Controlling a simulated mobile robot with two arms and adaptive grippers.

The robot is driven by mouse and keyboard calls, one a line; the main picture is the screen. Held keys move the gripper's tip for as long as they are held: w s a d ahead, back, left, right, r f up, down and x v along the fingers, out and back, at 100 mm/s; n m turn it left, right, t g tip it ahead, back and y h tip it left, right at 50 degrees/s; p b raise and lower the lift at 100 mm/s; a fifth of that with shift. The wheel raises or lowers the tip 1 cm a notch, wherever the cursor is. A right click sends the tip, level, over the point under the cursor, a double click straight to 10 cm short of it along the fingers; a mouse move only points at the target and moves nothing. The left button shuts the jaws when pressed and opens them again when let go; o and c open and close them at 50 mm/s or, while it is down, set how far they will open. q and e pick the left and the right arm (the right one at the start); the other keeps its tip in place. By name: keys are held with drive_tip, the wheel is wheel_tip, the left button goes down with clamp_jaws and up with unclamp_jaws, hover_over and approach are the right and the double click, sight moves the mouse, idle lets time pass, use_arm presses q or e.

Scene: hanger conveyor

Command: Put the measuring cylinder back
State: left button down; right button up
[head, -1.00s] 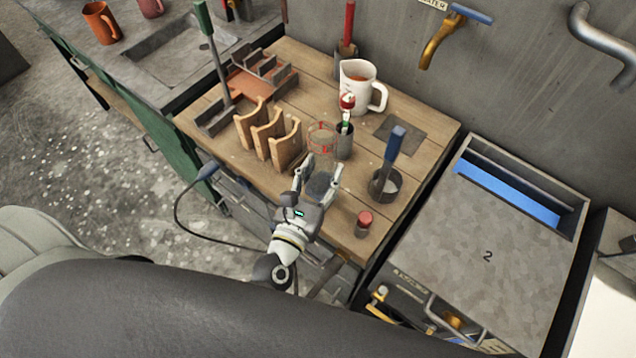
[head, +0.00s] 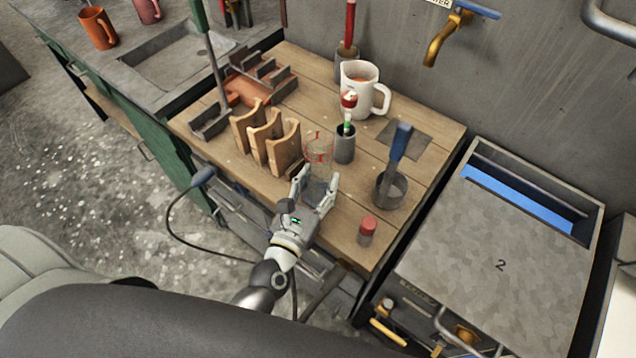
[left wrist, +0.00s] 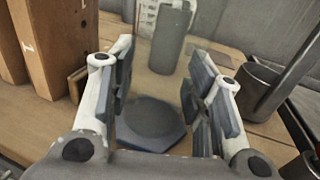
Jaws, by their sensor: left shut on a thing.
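My left gripper (head: 316,184) is over the front part of the wooden bench top, its fingers apart but shut on a clear thing. That seems to be the measuring cylinder, with a grey six-sided base (left wrist: 152,122) showing between the fingers in the left wrist view. Its clear walls can hardly be made out, and I cannot tell whether the base touches the wood. A clear glass vessel with red marks (head: 318,148) stands just beyond the gripper. My right gripper is not in view.
A wooden rack (head: 284,152) is left of the gripper. A grey cup (head: 345,150) with a brush, a white jug (head: 353,103), a grey pot (head: 391,196) with a blue-handled tool and a red-capped bottle (head: 367,231) stand around.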

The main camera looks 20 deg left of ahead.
use_arm(q)
drive_tip(key=shift+f, duration=0.1)
drive_tip(key=c, duration=0.7)
unclamp_jaws()
drive_tip(key=shift+c, duration=0.2)
drive_tip(key=shift+s, duration=0.1)
drive_tip(key=s+b, duration=0.3)
drive_tip(key=s, duration=0.8)
drive_tip(key=shift+s+a, duration=0.4)
drive_tip(key=shift+a, duration=0.05)
drive_tip(key=shift+s, duration=0.1)
